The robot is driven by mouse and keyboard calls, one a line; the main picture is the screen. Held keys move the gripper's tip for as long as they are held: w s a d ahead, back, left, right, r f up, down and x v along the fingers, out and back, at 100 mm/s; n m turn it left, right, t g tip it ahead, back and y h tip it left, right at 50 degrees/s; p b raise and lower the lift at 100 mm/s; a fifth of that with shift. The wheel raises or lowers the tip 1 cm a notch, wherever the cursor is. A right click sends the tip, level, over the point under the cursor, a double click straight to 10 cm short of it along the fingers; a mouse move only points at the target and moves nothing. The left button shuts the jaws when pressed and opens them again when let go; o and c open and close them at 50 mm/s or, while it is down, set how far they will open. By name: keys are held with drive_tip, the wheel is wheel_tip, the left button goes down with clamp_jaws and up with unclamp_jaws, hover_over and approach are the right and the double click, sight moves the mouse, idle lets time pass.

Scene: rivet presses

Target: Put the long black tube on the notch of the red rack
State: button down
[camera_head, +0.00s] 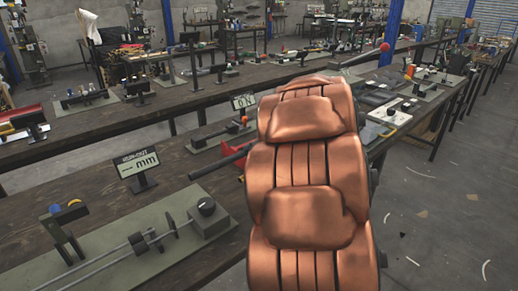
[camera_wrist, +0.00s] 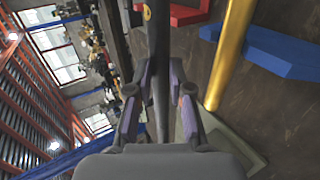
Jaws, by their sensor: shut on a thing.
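My gripper (camera_wrist: 160,92) shows in the wrist view with its two purple-grey fingers closed on either side of the long black tube (camera_wrist: 160,50). The tube runs from between the fingers toward the top of the picture. The red rack (camera_wrist: 190,12) is at the top, just right of the tube; I cannot tell whether they touch. In the head view, a dark tube end (camera_head: 236,157) sticks out left of the copper-coloured shape, with a bit of the red rack (camera_head: 240,164) beside it. My gripper and most of the rack are hidden there.
A blue rack (camera_wrist: 272,52) and an upright-looking gold tube (camera_wrist: 230,55) are right of my gripper in the wrist view. The dark bench (camera_head: 190,160) also bears a display reading mm (camera_head: 138,164) and a grey-green fixture (camera_head: 150,235). The copper-coloured shape blocks the middle right.

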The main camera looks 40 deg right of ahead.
drive_tip(key=shift+s+d+f, duration=0.2)
drive_tip(key=shift+s, duration=0.25)
drive_tip(key=shift+d, duration=0.15)
drive_tip(key=w+d+p, duration=0.1)
drive_tip(key=w+d, duration=0.1)
drive_tip(key=d, duration=0.2)
drive_tip(key=w+d+f, duration=0.1)
drive_tip(key=w+d, duration=0.2)
drive_tip(key=d, duration=0.1)
drive_tip(key=w+d+p, duration=0.1)
drive_tip(key=w+d, duration=0.2)
drive_tip(key=d, duration=0.2)
drive_tip(key=shift+w+f+p, duration=0.25)
drive_tip(key=shift+f+p, duration=0.05)
drive_tip(key=shift+d+f, duration=0.15)
drive_tip(key=shift+f, duration=1.55)
drive_tip(key=c, duration=1)
unclamp_jaws()
drive_tip(key=b+v, duration=0.1)
drive_tip(key=v, duration=1.1)
